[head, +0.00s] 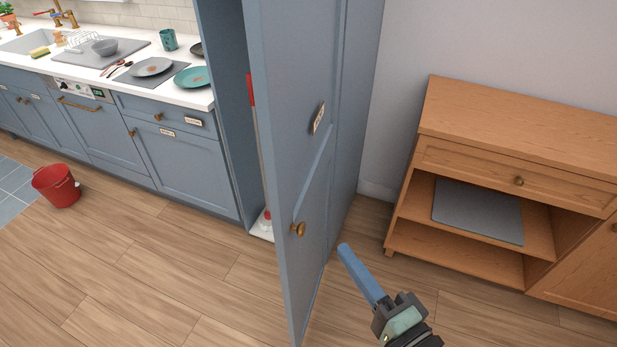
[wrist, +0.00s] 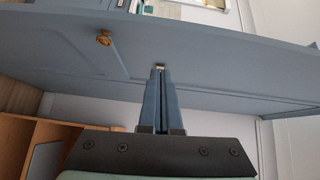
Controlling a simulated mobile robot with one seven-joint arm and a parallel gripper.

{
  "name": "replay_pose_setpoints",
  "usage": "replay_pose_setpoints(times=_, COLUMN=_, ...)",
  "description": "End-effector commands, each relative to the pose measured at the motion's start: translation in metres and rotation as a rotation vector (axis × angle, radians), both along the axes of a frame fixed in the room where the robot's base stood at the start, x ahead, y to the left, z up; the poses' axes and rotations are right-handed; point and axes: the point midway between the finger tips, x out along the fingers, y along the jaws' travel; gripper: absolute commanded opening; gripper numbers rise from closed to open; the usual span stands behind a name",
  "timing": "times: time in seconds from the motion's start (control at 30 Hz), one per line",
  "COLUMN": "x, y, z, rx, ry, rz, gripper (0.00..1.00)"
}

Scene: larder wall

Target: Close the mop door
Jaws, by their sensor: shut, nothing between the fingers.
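The mop door (head: 305,130) is a tall blue panel standing open, swung out from its cupboard. It carries a brass knob (head: 298,229) and a small label (head: 318,118). A red and white mop (head: 254,95) shows partly inside the cupboard behind the door. My gripper (head: 345,250) is shut and empty, to the right of the door in the head view. In the wrist view the shut fingers (wrist: 158,72) point at the door face, with the knob (wrist: 104,38) up and left of them. I cannot tell whether the fingertips touch the door.
A wooden sideboard (head: 520,110) with a grey mat (head: 478,211) on its shelf stands at the right. Blue counter cabinets (head: 185,165) with dishes on top run along the left. A red bucket (head: 57,186) stands on the floor. The floor in front is clear.

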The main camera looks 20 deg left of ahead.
Motion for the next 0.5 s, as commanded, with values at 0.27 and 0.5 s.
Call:
replay_pose_setpoints(times=0.27, x=0.001, y=0.009, z=0.006, rx=0.045, ry=0.021, rz=0.016, gripper=0.00)
replay_pose_setpoints(times=0.5, x=0.032, y=0.045, z=0.008, rx=0.042, ry=0.021, rz=0.018, gripper=0.00)
